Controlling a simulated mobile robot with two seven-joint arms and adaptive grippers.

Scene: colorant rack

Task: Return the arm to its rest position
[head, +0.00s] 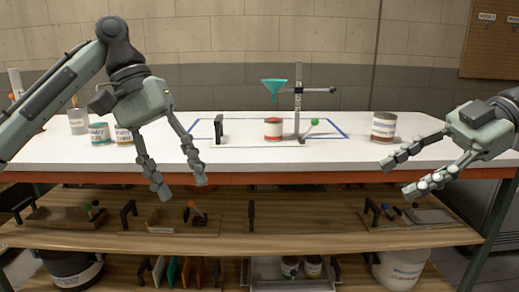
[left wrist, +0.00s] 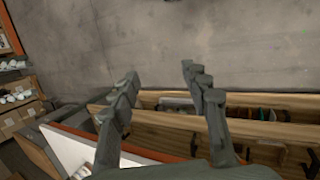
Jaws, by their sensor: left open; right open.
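My left gripper (head: 182,188) is open and empty, pointing down in front of the bench's front edge. In the left wrist view its two fingers (left wrist: 158,72) are spread, with bare floor beyond and nothing between them. My right gripper (head: 395,175) is open and empty at the right, its fingers pointing left near the bench's front right edge. Both grippers are apart from all the objects.
The white bench top (head: 250,157) holds a red-banded can (head: 273,130) near a stand with a teal funnel (head: 273,86). A larger can (head: 383,127) stands right, and several cans (head: 99,134) stand left. Wooden shelves (head: 300,216) below carry trays and buckets.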

